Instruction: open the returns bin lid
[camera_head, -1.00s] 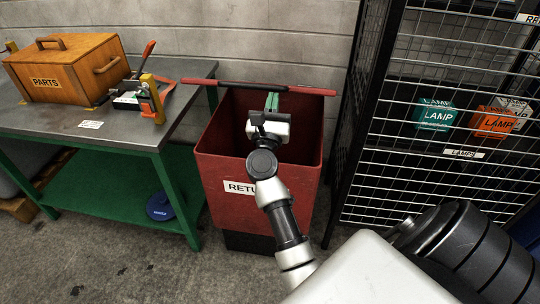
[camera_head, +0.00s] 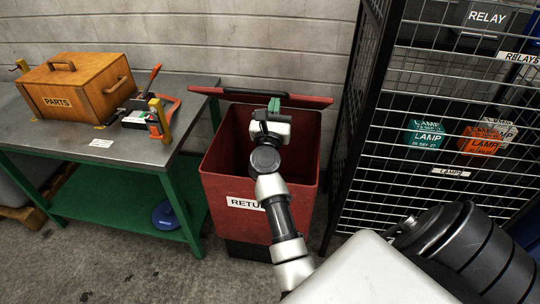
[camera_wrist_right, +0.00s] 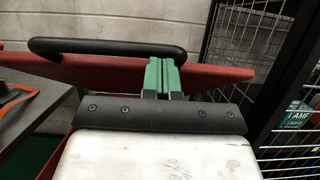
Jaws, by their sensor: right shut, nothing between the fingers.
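The returns bin (camera_head: 225,180) is a red box with a white label on its front, standing between the bench and the cage. Its dark inside shows through the open top. The red lid (camera_head: 310,101) is raised at the bin's back edge and shows nearly edge-on, with a black bar handle (camera_head: 240,92) along it. My right gripper (camera_head: 274,104) reaches over the opening, its green fingers shut and empty at the lid. In the right wrist view, the fingers (camera_wrist_right: 163,75) stand in front of the red lid (camera_wrist_right: 100,70), below the handle (camera_wrist_right: 80,46); contact is unclear. My left gripper is out of view.
A metal bench (camera_head: 60,138) with green legs stands left, carrying a wooden parts box (camera_head: 75,88) and a clamp-like fixture (camera_head: 158,115). A black wire cage (camera_head: 365,120) with lamp boxes stands close on the right. A blue disc (camera_head: 165,214) lies on the bench's lower shelf.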

